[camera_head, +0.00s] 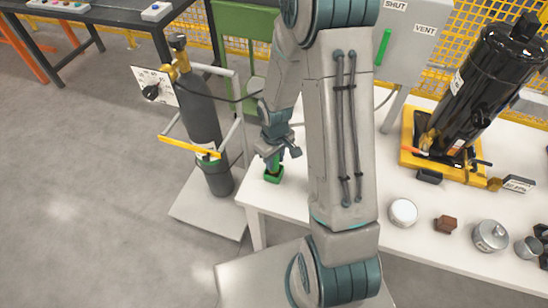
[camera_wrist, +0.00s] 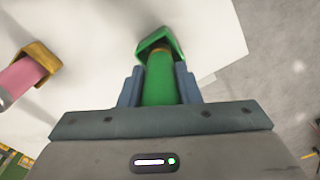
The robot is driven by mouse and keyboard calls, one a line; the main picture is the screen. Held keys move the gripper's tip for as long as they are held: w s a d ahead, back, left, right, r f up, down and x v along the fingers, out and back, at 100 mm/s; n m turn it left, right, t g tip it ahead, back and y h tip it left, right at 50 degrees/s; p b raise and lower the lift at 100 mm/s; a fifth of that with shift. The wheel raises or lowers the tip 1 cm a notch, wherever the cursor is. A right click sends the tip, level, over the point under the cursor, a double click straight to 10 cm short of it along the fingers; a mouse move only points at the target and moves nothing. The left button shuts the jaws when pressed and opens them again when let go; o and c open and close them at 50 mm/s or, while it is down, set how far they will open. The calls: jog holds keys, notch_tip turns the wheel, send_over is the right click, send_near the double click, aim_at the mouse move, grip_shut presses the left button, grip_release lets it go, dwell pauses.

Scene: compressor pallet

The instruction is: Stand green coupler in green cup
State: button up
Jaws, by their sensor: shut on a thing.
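The green coupler (camera_wrist: 160,82) is held between the two fingers of my gripper (camera_wrist: 160,88) in the wrist view. Its far end, with a brownish band, lies within the outline of the square green cup (camera_wrist: 178,44). How deep the end sits in the cup is hidden. In the head view my gripper (camera_head: 279,152) is above the green cup (camera_head: 274,178) at the left end of the white table. The coupler (camera_head: 275,162) shows as a roughly upright green strip, partly hidden by my gripper, and meets the cup.
A pink coupler (camera_wrist: 22,76) stands in a yellow-brown cup (camera_wrist: 40,54) to the left in the wrist view. A gas cylinder (camera_head: 203,115) stands left of the white table (camera_head: 375,238). A white round container (camera_head: 403,212), brown block (camera_head: 446,224) and black compressor (camera_head: 485,85) are to the right.

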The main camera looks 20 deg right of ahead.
jog(key=shift+f+b, duration=0.5)
jog(key=shift+f, duration=0.1)
jog(key=o, duration=1.2)
notch_tip(320, 180, up, 13)
jog(key=shift+f, duration=0.2)
jog(key=shift+r, duration=0.65)
jog(key=shift+r, duration=0.25)
jog(key=s+r+m+t, duration=0.1)
jog(key=s+r, duration=0.2)
jog(key=s, duration=0.1)
jog(key=s+r+m+t, duration=0.1)
jog(key=s+r+m, duration=0.1)
jog(key=s+r, duration=0.2)
jog(key=s+r+m+t, duration=0.1)
jog(key=s+r+m, duration=0.1)
jog(key=s+r, duration=0.2)
jog(key=shift+s+a+r, duration=0.1)
jog(key=shift+s+a, duration=0.15)
jog(key=shift+s, duration=0.75)
